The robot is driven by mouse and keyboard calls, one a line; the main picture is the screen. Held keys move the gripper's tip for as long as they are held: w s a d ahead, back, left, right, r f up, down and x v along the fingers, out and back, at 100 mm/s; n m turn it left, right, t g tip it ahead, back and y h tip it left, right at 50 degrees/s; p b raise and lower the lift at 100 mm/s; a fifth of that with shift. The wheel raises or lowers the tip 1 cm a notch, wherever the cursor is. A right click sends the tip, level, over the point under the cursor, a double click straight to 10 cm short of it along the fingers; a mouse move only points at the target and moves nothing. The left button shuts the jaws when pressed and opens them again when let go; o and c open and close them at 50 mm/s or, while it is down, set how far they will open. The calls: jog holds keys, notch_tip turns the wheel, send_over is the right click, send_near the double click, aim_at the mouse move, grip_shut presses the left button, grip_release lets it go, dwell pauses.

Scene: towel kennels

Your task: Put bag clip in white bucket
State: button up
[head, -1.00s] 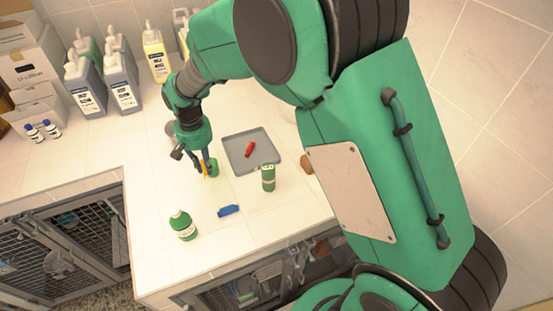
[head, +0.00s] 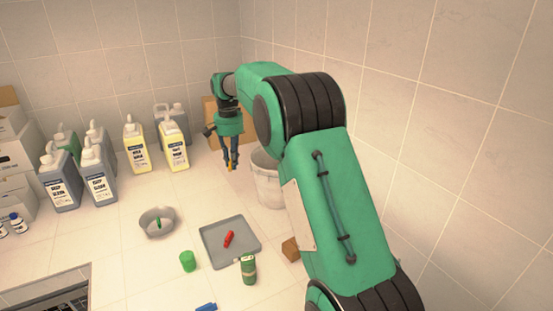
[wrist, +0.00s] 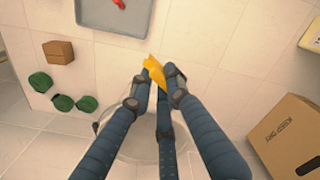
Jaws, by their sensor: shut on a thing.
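My gripper (head: 231,168) is shut on a small yellow-orange piece, which I take to be the bag clip (wrist: 155,72). The clip sticks out between the fingertips in the wrist view. The white bucket (head: 270,188) stands on the counter by the right wall, partly hidden by my arm. In the head view my gripper hangs just left of the bucket's rim, raised above the counter. In the wrist view a pale round rim (wrist: 110,150) shows below the fingers, partly covered by them. The clip's height over the bucket is hard to tell.
A grey tray (head: 215,252) holds a red piece (head: 229,239). A metal bowl (head: 150,230), green cup (head: 188,261), green canister (head: 249,270), brown block (head: 290,249) and blue piece (head: 206,307) are nearby. Several jugs (head: 135,146) and a cardboard box (wrist: 290,140) stand behind.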

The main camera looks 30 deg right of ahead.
jog(key=w+d+r+m, duration=0.2)
jog(key=d+r, duration=0.1)
jog(key=d, duration=0.7)
jog(key=w+d+r+m, duration=0.1)
jog(key=d+r+m, duration=0.15)
jog(key=d, duration=0.65)
jog(key=m+p, duration=0.2)
jog(key=m, duration=0.5)
send_over(280, 196)
jog(key=w+d, duration=0.3)
jog(key=w, duration=0.2)
notch_tip(280, 196, down, 18)
jog(key=shift+a+r, duration=0.15)
jog(key=shift+r, duration=0.1)
jog(key=shift+n, duration=0.25)
jog(key=shift+f, duration=2.5)
jog(key=shift+f+b, duration=0.35)
jog(key=shift+f, duration=2.15)
